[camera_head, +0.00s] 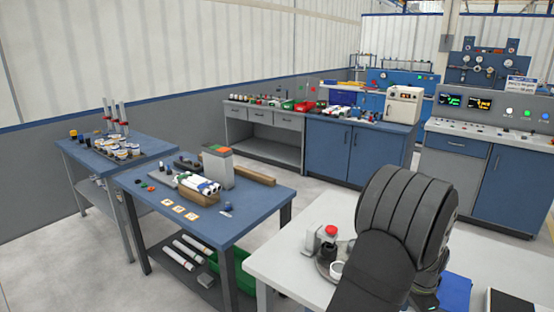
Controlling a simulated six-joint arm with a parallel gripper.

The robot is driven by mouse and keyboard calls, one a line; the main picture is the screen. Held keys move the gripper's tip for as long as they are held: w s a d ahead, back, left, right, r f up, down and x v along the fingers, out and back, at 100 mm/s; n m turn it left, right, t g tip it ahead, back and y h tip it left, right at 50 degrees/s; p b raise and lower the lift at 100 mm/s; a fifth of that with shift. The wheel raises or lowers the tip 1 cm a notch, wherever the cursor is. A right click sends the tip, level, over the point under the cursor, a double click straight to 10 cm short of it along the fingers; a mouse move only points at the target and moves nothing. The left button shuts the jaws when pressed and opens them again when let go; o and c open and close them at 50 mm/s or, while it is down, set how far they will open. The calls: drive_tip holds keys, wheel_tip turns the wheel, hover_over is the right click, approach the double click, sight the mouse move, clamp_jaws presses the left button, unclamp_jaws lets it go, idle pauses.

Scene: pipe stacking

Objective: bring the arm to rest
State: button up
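My dark arm (405,215) rises at the lower right, in front of the white table. No gripper fingers show, so I cannot see whether my gripper holds anything. White pipes (200,184) with dark and coloured bands lie together on the blue table (245,212), between wooden blocks. A grey upright box (218,168) with a green and orange top stands right behind them. More white pipes (188,252) lie on the shelf below.
The white table (285,262) holds a small fixture with a red cap (331,230). Another blue table (80,155) at the left carries jars and upright tubes. A green bin (240,272) sits under the middle table. Workbenches and control consoles line the back.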

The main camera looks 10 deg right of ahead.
drive_tip(key=shift+w+a+f, duration=0.1)
drive_tip(key=shift+w+f, duration=0.3)
drive_tip(key=shift+w, duration=0.1)
drive_tip(key=shift+w+f, duration=0.15)
drive_tip(key=shift+f, duration=0.55)
drive_tip(key=shift+o, duration=0.2)
drive_tip(key=o, duration=1.1)
drive_tip(key=w+d+r+m, duration=0.1)
drive_tip(key=d+r, duration=0.1)
drive_tip(key=d, duration=0.1)
drive_tip(key=w+d+r+m, duration=0.1)
drive_tip(key=w+d+r, duration=0.1)
drive_tip(key=d+r, duration=0.1)
drive_tip(key=w+d+r+m, duration=0.1)
drive_tip(key=d+r+m, duration=0.1)
drive_tip(key=d, duration=0.3)
drive_tip(key=shift+w+d+r, duration=0.2)
drive_tip(key=shift+w+r, duration=0.15)
drive_tip(key=shift+r, duration=0.4)
drive_tip(key=d+r+m, duration=0.5)
drive_tip(key=d+r, duration=0.2)
drive_tip(key=r, duration=0.3)
drive_tip(key=f, duration=0.9)
drive_tip(key=shift+w+d+f, duration=0.1)
drive_tip(key=shift+w+d, duration=0.05)
drive_tip(key=shift+w, duration=0.25)
